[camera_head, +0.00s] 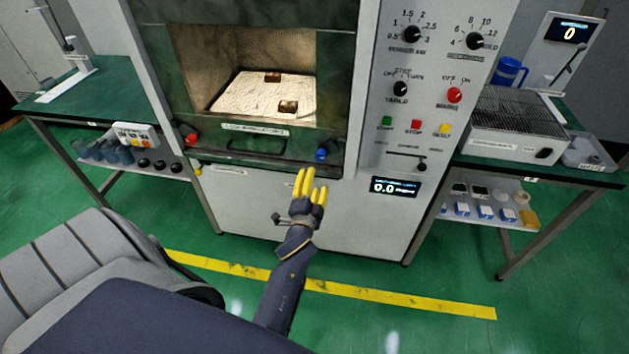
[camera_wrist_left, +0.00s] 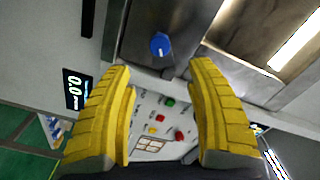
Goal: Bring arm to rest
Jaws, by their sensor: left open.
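My left gripper (camera_head: 308,184) has yellow fingers and a dark arm. It is in front of the microwave generator (camera_head: 260,195), just below and left of the blue knob (camera_head: 321,154) in the head view. Its fingers are spread and nothing is between them. In the left wrist view the two yellow fingers (camera_wrist_left: 163,90) stand apart, with the blue knob (camera_wrist_left: 160,44) beyond them, apart from both. My right gripper is not in view. The lit chamber holds a pale slab (camera_head: 245,96) with two brown blocks (camera_head: 288,107).
The control panel (camera_head: 425,90) is right of the chamber, with dials, buttons and a display (camera_head: 394,187) reading 0.0. Green-topped benches (camera_head: 70,95) stand at both sides. A yellow stripe (camera_head: 400,298) crosses the green floor. Open floor (camera_head: 420,325) lies at the lower right.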

